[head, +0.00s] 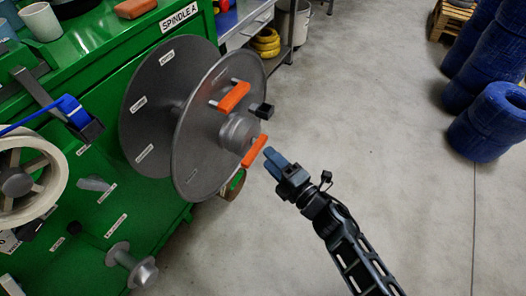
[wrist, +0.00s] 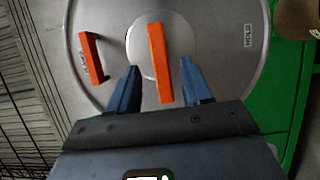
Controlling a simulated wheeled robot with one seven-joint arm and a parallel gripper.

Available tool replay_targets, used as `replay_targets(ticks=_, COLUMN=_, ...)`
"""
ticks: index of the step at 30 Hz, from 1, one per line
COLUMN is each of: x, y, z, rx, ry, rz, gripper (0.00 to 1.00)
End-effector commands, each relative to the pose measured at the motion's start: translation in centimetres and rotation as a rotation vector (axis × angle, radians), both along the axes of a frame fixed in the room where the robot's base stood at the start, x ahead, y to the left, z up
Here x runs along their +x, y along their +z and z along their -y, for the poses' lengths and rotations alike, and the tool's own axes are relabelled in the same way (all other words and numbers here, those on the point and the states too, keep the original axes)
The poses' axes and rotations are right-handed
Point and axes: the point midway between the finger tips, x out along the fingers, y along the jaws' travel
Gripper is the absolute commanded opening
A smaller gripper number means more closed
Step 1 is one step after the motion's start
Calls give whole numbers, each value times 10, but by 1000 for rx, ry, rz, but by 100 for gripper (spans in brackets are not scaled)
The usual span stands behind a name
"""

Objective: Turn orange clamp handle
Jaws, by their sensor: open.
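Two orange clamp handles show on the grey spindle disc (head: 208,135). The upper handle (head: 234,97) sits near the disc's upper middle, and the lower handle (head: 254,151) is by the round hub (head: 236,133). In the wrist view one handle (wrist: 159,62) stands nearly upright between the fingers, and the other (wrist: 93,58) is left of them. My gripper (head: 272,160) is open, its blue fingers pointing at the lower handle. In the wrist view its fingertips (wrist: 161,72) straddle the near handle, with a gap on both sides. I cannot tell whether either finger touches it.
The green machine (head: 105,215) carries the spindle and a white reel (head: 30,175) at left. A short spool (head: 132,268) juts out below. Blue cable coils (head: 490,125) stand at right. The grey floor (head: 370,130) between is clear.

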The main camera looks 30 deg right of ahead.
Motion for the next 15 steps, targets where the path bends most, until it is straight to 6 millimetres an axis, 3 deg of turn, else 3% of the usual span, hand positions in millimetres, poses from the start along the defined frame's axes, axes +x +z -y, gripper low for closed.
replay_targets(ticks=6, x=30, y=0, z=-7, rx=1, ry=0, rz=1, gripper=49)
replay_targets(ticks=15, x=40, y=0, z=-10, rx=2, ry=0, rz=0, gripper=49)
